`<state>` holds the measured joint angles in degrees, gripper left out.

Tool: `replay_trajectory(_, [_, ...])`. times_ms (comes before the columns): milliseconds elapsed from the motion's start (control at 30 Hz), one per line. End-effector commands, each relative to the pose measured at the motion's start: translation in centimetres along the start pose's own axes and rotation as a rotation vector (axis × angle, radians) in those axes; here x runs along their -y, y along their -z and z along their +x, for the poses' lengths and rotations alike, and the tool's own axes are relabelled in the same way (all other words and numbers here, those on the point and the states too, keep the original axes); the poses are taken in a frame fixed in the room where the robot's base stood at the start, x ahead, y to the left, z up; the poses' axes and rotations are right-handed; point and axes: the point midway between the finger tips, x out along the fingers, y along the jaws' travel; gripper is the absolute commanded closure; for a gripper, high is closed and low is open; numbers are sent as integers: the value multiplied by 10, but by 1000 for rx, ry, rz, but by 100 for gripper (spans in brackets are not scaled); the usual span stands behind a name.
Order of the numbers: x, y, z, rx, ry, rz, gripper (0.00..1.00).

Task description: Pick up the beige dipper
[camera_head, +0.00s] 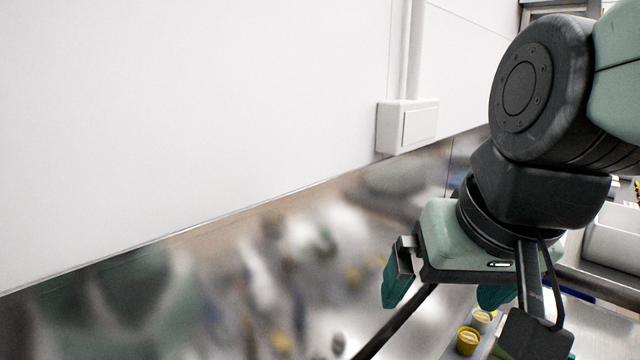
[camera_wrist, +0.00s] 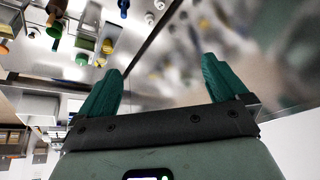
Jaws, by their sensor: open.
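My gripper (camera_head: 445,288) is open, with its two teal fingers spread apart and nothing between them. In the wrist view my gripper (camera_wrist: 162,67) shows both fingers in front of the shiny steel wall panel, above the counter. I cannot make out the beige dipper in either view. It may be out of frame, hidden by my arm or too small to tell.
A yellow cup (camera_head: 467,341) stands on the counter below my gripper, with a pale cup (camera_head: 482,319) beside it. The reflective steel panel (camera_head: 310,270) runs close behind my gripper. A socket box (camera_head: 407,126) juts from the white wall. A green container (camera_wrist: 83,58) shows in the wrist view.

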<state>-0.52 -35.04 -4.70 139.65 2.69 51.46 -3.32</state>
Motion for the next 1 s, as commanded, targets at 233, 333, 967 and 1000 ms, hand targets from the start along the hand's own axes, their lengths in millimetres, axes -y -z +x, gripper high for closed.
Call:
replay_trajectory(233, [14,-22,-14,-71,-48,-84,15])
replay_trajectory(333, [14,-22,-14,-73,-50,-86,31])
replay_trajectory(967, [-10,26,-14,-39,17,241,51])
replay_trajectory(1000, [-21,37,-8,-24,13,327,51])
